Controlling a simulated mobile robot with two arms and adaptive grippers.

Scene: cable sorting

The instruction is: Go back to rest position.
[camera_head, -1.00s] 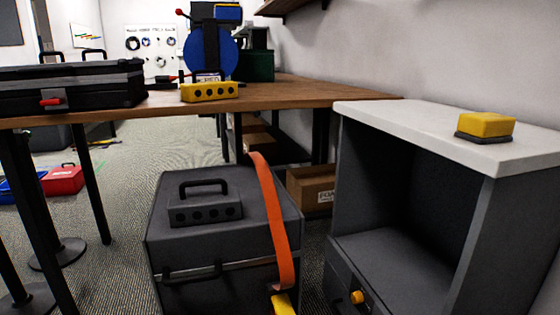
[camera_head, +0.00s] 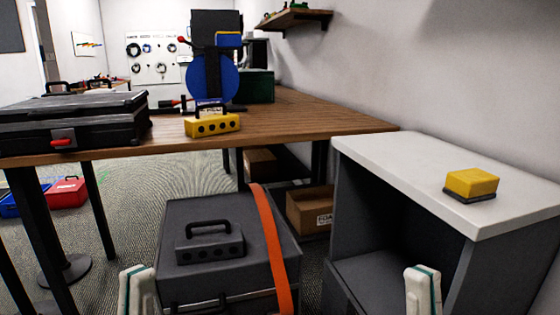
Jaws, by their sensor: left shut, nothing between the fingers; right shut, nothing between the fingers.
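My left gripper (camera_head: 137,272) rises into the bottom edge of the head view, left of centre, in front of the grey case. It is shut with nothing seen between its fingers. My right gripper (camera_head: 423,271) rises into the bottom edge at the right, in front of the open grey cabinet (camera_head: 346,200). It is also shut and empty. Both show as white tips with teal stripes, pointing up and well apart from each other. The rest of both arms is out of view.
A grey case (camera_head: 180,205) with an orange strap (camera_head: 270,240) stands between the grippers. The cabinet's white top (camera_head: 400,165) holds a yellow block (camera_head: 472,184). The wooden table (camera_head: 300,124) carries a black case (camera_head: 75,120), a yellow holder (camera_head: 212,125) and a blue reel (camera_head: 215,80).

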